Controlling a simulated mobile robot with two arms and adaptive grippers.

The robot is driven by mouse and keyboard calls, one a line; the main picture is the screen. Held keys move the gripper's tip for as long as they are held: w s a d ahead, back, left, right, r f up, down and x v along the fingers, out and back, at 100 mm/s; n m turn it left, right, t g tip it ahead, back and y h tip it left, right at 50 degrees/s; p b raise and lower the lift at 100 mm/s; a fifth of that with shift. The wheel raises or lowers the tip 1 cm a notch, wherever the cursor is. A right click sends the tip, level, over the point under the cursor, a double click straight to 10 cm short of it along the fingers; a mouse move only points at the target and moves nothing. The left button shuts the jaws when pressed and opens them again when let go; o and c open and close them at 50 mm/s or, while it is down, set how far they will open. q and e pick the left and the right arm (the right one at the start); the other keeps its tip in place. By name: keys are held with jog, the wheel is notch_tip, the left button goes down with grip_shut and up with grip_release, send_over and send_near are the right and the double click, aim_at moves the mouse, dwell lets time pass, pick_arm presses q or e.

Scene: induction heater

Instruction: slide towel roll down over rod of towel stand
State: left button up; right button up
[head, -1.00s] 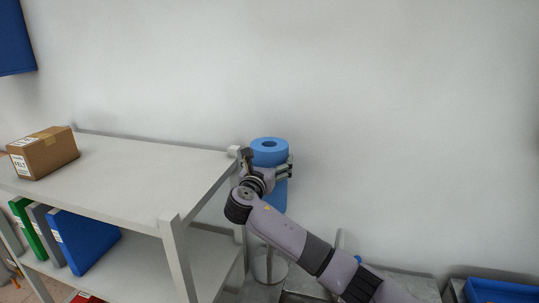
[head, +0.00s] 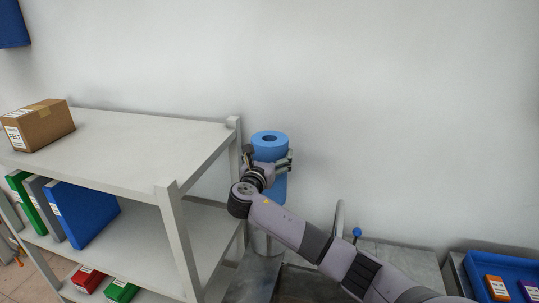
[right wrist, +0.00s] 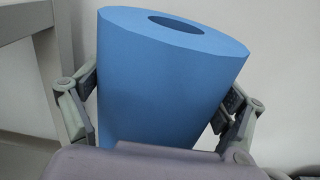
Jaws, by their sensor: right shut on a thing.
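The blue towel roll (head: 269,145) is upright behind my right arm, just right of the shelf's corner post. My right gripper (head: 268,162) is shut on it, with one finger on each side. In the right wrist view the roll (right wrist: 165,85) fills the space between the fingers, and its open hole shows at the top. No rod tip shows in the hole. A pale metallic part of the towel stand (head: 263,243) shows below the roll; the rod is hidden by the roll and arm. My left gripper is out of view.
A white shelf (head: 150,150) stands close on the left, carrying a cardboard box (head: 38,125) and several binders (head: 82,213). A plain wall is behind the roll. A grey worktop lies right, with a blue tray (head: 470,268) holding small boxes.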

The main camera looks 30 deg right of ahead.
jog(key=shift+f+b, duration=2.15)
jog(key=shift+f, duration=2.65)
jog(key=o, duration=1.6)
jog(key=shift+o, duration=0.3)
jog(key=shift+f, duration=0.1)
jog(key=v, duration=1.2)
